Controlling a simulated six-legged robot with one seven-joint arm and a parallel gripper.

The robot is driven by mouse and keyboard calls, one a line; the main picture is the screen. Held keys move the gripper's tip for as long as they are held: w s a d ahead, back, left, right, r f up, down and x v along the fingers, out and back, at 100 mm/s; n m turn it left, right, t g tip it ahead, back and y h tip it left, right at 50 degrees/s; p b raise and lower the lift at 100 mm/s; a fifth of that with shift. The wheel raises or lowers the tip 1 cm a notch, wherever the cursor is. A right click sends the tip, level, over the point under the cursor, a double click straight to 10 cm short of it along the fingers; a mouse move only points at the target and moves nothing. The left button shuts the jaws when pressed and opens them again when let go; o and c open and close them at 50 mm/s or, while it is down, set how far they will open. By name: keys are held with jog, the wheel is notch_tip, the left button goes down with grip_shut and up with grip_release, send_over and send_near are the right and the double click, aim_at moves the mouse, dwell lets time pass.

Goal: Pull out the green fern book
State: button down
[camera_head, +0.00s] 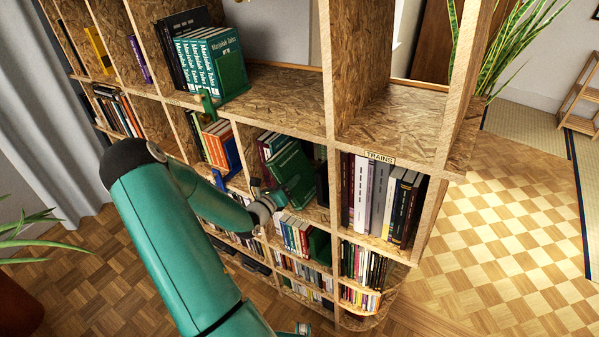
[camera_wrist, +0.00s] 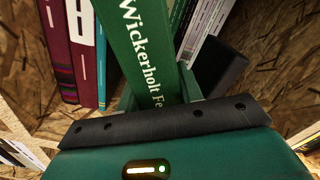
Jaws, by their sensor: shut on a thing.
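The green fern book is a dark green volume (camera_wrist: 152,50) with "Wickerholt Fe..." in white on its spine, seen in the wrist view. In the head view the green book (camera_head: 291,172) leans tilted in a middle compartment of the shelf. My gripper (camera_wrist: 160,98) is shut on the spine end of this book; the fingers are partly hidden behind the dark bar of the gripper. In the head view my gripper (camera_head: 268,203) is at the book's lower left, at the front of the compartment.
Maroon books (camera_wrist: 58,45) and a thin blue book stand left of the green book; pale books (camera_wrist: 205,35) lean at its right. The OSB bookshelf (camera_head: 400,120) surrounds the compartment with upright dividers. Teal "Marjolak Tales" books (camera_head: 210,65) stand above. Open floor (camera_head: 510,230) lies at the right.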

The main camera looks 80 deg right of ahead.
jog(key=shift+w+r, duration=0.2)
jog(key=shift+r, duration=0.1)
jog(key=shift+w+a, duration=0.2)
jog(key=shift+a, duration=0.05)
jog(key=v, duration=1.5)
jog(key=shift+a, duration=0.4)
jog(key=shift+w, duration=0.15)
